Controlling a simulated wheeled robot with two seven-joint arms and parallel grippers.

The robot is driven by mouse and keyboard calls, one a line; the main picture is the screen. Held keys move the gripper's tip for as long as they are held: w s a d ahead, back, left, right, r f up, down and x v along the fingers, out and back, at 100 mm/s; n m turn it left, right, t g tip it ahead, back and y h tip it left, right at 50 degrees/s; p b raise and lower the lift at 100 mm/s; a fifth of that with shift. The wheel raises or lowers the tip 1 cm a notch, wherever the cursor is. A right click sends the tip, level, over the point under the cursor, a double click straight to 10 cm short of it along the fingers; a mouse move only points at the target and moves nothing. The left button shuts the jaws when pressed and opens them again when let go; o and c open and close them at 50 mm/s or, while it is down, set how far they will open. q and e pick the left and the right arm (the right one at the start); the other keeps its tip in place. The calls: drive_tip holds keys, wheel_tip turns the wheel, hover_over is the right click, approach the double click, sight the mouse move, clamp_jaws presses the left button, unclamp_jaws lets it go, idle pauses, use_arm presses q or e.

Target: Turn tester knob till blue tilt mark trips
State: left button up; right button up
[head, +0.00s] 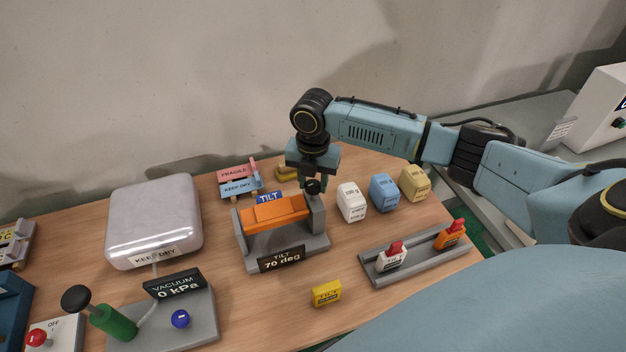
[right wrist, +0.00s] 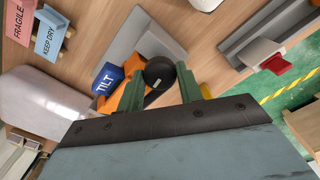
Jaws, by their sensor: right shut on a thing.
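The tilt tester is a grey frame (head: 290,254) with an orange tilting bed (head: 273,211) and a black sign reading "TILT 70 deg" (head: 282,259). A blue mark labelled TILT (head: 268,198) stands at the bed's back edge; it also shows in the right wrist view (right wrist: 108,79). The black round knob (head: 312,187) is at the right side of the tester. My right gripper (head: 312,181) comes from above and is shut on the knob, with green fingers either side of it in the right wrist view (right wrist: 180,84). My left gripper is not in view.
Pink FRAGILE (head: 236,172) and blue KEEP DRY signs stand behind the tester. White, blue and yellow blocks (head: 384,193) stand right of it. A grey rail with two red-topped pieces (head: 420,258), a yellow block (head: 326,293) and a vacuum station (head: 175,318) are nearer. A silver case (head: 153,215) is left.

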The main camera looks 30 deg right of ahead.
sight(313, 184)
drive_tip(key=shift+w+r, duration=0.1)
drive_tip(key=o, duration=1)
wheel_tip(313, 184, up, 13)
drive_tip(key=shift+r+b, duration=0.15)
drive_tip(key=shift+b, duration=0.7)
